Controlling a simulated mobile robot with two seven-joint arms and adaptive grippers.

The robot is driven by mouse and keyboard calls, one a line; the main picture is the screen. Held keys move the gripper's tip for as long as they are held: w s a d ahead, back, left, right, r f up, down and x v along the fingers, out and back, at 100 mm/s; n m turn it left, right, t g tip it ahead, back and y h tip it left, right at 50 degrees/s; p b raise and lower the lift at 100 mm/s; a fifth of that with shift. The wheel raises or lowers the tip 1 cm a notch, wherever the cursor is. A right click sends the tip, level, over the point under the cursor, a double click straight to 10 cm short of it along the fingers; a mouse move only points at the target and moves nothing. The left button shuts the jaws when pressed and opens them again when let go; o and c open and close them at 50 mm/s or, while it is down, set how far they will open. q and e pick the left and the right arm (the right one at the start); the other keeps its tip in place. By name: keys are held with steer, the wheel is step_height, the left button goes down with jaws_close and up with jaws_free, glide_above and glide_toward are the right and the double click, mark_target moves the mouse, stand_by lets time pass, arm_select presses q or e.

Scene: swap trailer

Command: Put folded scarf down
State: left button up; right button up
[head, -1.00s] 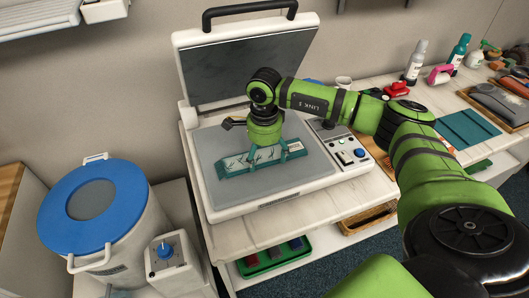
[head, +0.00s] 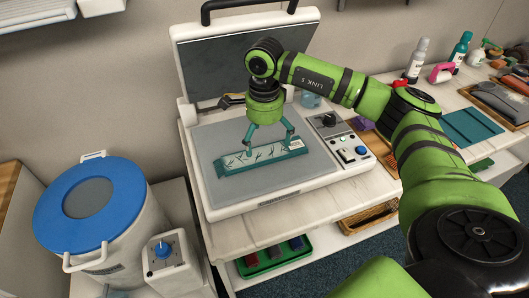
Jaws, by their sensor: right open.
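The folded scarf (head: 240,164) is a long teal strip with a pale panel of dark branch-like marks. It lies flat and slightly slanted on the grey bed (head: 305,178) of the open press, in the head view. My right gripper (head: 269,148) is above the scarf, pointing down. Its teal fingers are spread apart and reach close to the scarf's far side; whether a tip touches it I cannot tell. My left gripper does not show.
The press lid (head: 210,70) stands raised behind the bed. A control panel (head: 345,145) sits at the bed's right. A white drum with a blue lid (head: 70,230) stands at left. Bottles (head: 417,60) and a teal mat (head: 470,128) are on the counter at right.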

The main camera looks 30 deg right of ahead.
mark_target(264, 157)
step_height(264, 157, up, 7)
steer(key=b, duration=0.1)
